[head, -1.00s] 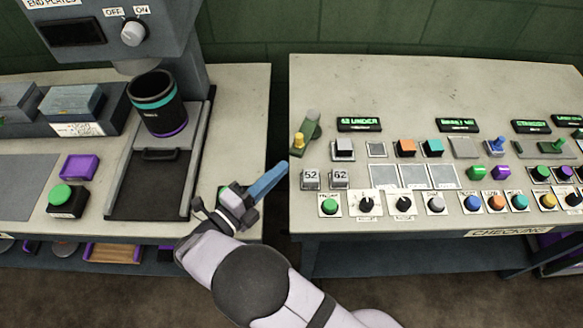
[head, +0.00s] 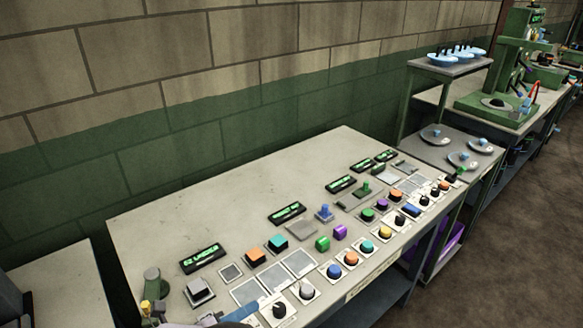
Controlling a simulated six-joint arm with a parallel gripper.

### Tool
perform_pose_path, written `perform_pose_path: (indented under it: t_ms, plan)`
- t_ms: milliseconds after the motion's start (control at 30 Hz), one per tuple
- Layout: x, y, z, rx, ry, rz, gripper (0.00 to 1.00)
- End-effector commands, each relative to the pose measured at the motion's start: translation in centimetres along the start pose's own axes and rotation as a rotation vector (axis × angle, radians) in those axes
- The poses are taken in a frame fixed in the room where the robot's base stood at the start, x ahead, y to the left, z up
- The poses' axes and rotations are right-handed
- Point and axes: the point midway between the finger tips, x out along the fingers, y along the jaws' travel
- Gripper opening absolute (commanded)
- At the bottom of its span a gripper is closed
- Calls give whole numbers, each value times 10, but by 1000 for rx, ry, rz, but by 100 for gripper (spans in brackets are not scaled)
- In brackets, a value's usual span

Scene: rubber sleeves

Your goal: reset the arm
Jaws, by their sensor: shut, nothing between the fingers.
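My gripper (head: 246,309) shows only in part at the bottom edge of the head view. Its blue fingers are shut and empty, over or beside the front left part of the checking bench (head: 140,205). I cannot tell whether they touch the bench. The rest of my arm is mostly cut off by the frame.
The bench carries a grey block button (head: 199,291), orange (head: 255,257) and teal (head: 278,243) buttons, green displays and several knobs. A small lever (head: 152,283) stands at its left end. Its back left surface is clear. Another bench (head: 65,285) is at left, with a gap between.

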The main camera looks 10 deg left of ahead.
Motion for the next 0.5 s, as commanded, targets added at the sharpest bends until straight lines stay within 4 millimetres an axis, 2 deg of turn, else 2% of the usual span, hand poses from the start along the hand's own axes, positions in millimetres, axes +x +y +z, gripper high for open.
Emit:
perform_pose_path:
  t_ms: [33, 100, 200, 333, 500]
  plan:
    - [25, -23, -12, 131, 112, -3, 0]
    - [51, -48, -34, 327, 261, -15, 0]
    - [78, -80, -69, 622, 462, -58, 0]
    - [96, -115, -115, 1028, 707, -165, 0]
    - [100, -148, -168, 1583, 986, -390, 0]
